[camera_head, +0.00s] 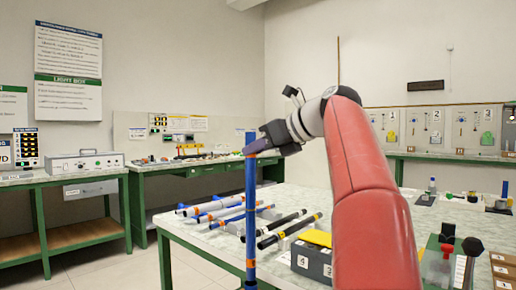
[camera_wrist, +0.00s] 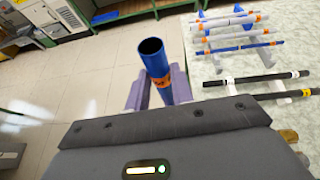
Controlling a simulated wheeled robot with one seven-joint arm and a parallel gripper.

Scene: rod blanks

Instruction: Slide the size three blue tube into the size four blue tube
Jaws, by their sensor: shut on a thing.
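My gripper (camera_head: 256,146) is shut on an upright blue tube (camera_head: 250,195), beyond the left edge of the table. The tube has an orange band near its top and another low down; its lower end runs to the bottom of the head view. In the wrist view the tube (camera_wrist: 151,55) stands between the fingers with its open, hollow top showing and a marked orange band below. The size mark is too small to read. Another blue tube (camera_wrist: 234,49) with an orange band lies among the tubes on the table. I cannot tell its size.
Light tubes (camera_wrist: 232,21) and black rods (camera_wrist: 255,78) lie on supports on the table (camera_head: 198,238). A dark block numbered 4 and 5 (camera_head: 311,262) stands near the front. Open floor (camera_wrist: 70,95) lies left of the table. Benches line the walls.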

